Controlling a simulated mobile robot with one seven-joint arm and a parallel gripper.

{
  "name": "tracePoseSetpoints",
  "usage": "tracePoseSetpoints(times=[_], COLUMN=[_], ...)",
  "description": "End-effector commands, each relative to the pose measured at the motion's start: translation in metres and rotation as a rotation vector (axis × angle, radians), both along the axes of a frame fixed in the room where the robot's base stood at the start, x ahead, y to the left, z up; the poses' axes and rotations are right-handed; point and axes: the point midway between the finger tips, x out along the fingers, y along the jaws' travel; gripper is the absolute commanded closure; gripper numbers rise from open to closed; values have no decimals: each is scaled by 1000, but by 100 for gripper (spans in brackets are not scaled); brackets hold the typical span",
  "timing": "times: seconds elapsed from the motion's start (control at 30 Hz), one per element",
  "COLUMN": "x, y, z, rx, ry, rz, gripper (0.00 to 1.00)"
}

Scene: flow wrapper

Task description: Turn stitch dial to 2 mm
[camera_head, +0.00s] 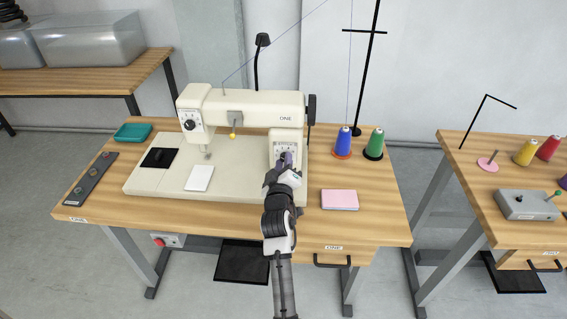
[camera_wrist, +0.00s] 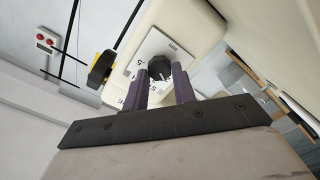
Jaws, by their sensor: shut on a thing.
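The cream sewing machine (camera_head: 250,108), marked ONE, stands on the wooden table. The stitch dial's plate (camera_head: 279,149) is on the front of its right pillar. In the wrist view the black stitch dial (camera_wrist: 159,67) sits on a white plate with printed figures, tilted in the picture. A light pointer mark shows on the dial, but the exact setting is too small to read. My gripper (camera_head: 286,161) reaches to the pillar front and hides most of the dial in the head view. In the wrist view my gripper (camera_wrist: 165,80) has its two dark fingers shut on the dial.
Another dial (camera_head: 190,124) is on the machine's left head. A pink pad (camera_head: 339,199), a blue spool (camera_head: 343,140) and a green spool (camera_head: 375,143) are right of the machine. A white card (camera_head: 199,178) lies on the machine bed. A second table (camera_head: 516,232) stands at right.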

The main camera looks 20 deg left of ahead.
Motion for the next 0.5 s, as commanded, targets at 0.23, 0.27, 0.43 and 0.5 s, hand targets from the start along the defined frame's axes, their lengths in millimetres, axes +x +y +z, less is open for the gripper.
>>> tracePoseSetpoints(times=[0.23,0.27,0.43,0.5], x=[0,0,0,0], y=[0,0,0,0], z=[-1,-1,-1,0], rx=[-1,-1,0,0], ry=[1,1,1,1], rz=[0,0,0,1], gripper=[96,96,58,52])
